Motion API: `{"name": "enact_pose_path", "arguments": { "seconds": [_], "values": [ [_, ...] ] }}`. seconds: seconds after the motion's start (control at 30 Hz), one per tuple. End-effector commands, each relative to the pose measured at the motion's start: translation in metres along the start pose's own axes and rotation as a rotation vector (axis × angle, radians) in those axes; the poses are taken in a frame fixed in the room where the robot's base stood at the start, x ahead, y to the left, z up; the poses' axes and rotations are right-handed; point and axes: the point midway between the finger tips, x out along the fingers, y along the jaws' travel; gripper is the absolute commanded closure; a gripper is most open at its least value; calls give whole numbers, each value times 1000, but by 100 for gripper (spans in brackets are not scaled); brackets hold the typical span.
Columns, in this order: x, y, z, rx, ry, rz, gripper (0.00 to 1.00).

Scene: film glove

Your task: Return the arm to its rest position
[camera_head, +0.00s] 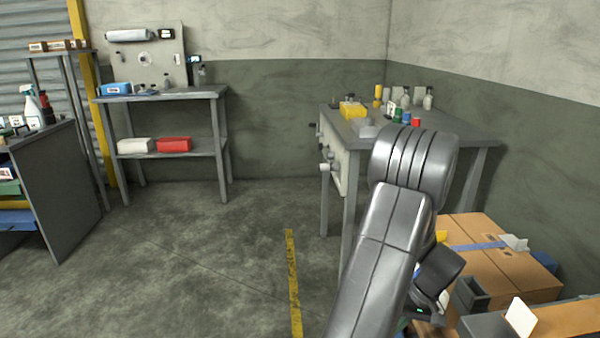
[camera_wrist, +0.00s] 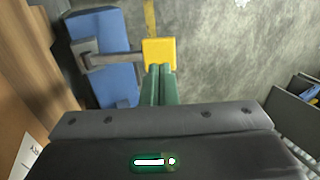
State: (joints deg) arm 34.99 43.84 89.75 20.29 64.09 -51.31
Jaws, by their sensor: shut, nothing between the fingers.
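My gripper (camera_wrist: 160,75) shows in the wrist view as two green fingers side by side, closed together with no object seen between them. Just past the fingertips in the picture is a yellow square piece (camera_wrist: 159,51); whether it touches them I cannot tell. In the head view my grey arm (camera_head: 385,245) rises from the bottom edge and bends at a ribbed joint (camera_head: 412,160) in front of the right-hand workbench. Its dark wrist part (camera_head: 440,272) hangs down on the right, over the cartons. The fingertips are not clearly seen in the head view.
Cardboard cartons (camera_head: 485,232) stand close right of my arm. A workbench (camera_head: 450,133) with small bottles stands behind it. In the wrist view a blue object (camera_wrist: 107,25) with a grey bar lies left of the fingers. Open floor (camera_head: 220,260) lies left.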

Motion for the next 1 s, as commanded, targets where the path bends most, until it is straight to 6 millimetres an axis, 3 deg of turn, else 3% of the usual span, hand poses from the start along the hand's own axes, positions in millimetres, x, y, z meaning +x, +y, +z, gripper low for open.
{"name": "enact_pose_path", "arguments": {
  "seconds": [0.53, 1.0],
  "values": [
    [-106, 6, 0, -3, 9, -31, 100],
    [-62, -27, -5, 29, -27, 153, 100]
  ]
}}
